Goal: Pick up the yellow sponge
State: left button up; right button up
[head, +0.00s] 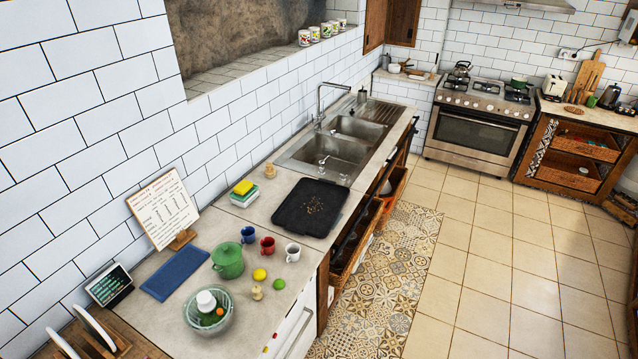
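The yellow sponge (243,187) lies on top of a small green and white stack (243,198) on the counter, close to the tiled wall. It is in the head view, left of the black tray and in front of the sink. All of its top shows and nothing covers it. Neither of my grippers shows in the head view.
A black tray (310,207) lies right of the sponge, and the sink (342,142) is behind. A recipe board (163,210), blue mat (175,273), green pot (228,260) and several mugs stand nearer on the counter (208,230). Floor (480,260) to the right is clear.

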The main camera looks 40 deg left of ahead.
aim_at(245, 186)
jog(key=z, duration=0.3)
jog(key=i, duration=3.75)
jog(key=u, duration=4.35)
